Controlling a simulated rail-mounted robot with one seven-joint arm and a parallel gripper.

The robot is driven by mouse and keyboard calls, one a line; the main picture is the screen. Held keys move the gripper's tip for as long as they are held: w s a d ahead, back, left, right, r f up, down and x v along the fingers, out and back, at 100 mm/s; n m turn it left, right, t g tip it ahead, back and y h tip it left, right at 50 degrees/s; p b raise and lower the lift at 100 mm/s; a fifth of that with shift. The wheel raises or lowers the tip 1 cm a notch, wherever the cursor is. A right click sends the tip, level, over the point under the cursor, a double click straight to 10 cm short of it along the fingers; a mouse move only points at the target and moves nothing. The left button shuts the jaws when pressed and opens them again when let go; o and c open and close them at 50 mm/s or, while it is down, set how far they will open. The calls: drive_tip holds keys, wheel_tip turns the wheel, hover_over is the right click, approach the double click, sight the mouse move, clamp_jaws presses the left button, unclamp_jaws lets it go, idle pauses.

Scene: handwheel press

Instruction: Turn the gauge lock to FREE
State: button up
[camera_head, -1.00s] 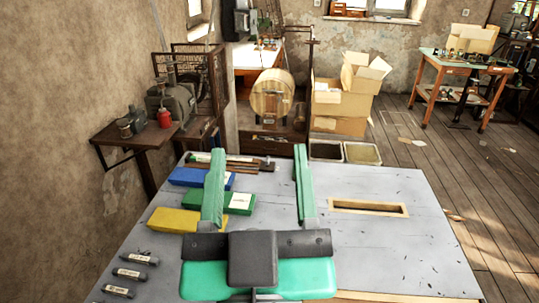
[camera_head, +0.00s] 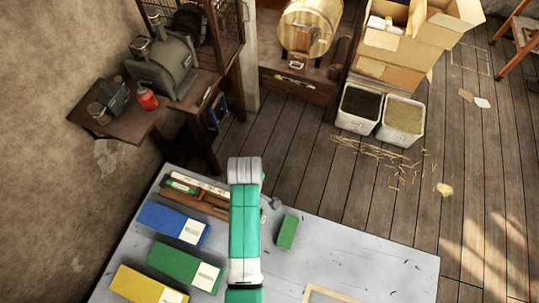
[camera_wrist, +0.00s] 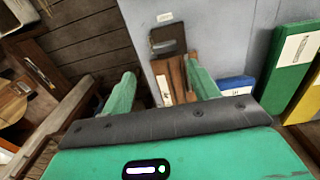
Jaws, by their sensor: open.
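I cannot make out the gauge lock, its FREE mark or the handwheel press in either current view. My gripper (camera_wrist: 160,72) shows in the wrist view with its two green fingers spread apart and nothing held between them. It is over the table's edge area, with a brown wooden rack (camera_wrist: 180,80) and a dark plate (camera_wrist: 167,40) seen beyond and between the fingers. In the head view my green arm stands upright in the middle and hides part of the table.
Blue (camera_head: 173,224), green (camera_head: 185,267) and yellow (camera_head: 147,286) boxes lie on the grey table (camera_head: 370,250), left of my arm. A wall shelf (camera_head: 120,125) holds machines and a red bottle (camera_head: 147,98). Two bins (camera_head: 402,121) and cardboard boxes (camera_head: 405,50) stand beyond the table.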

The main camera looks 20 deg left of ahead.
drive_tip(key=shift+f, duration=0.2)
drive_tip(key=shift+s+f, duration=0.15)
drive_tip(key=f, duration=0.4)
drive_tip(key=f+b, duration=0.1)
drive_tip(key=f, duration=0.1)
drive_tip(key=shift+s+f, duration=0.25)
drive_tip(key=shift+s, duration=0.05)
drive_tip(key=shift+w+f, duration=0.1)
drive_tip(key=shift+f, duration=0.5)
drive_tip(key=shift+c, duration=0.2)
drive_tip(key=c, duration=1)
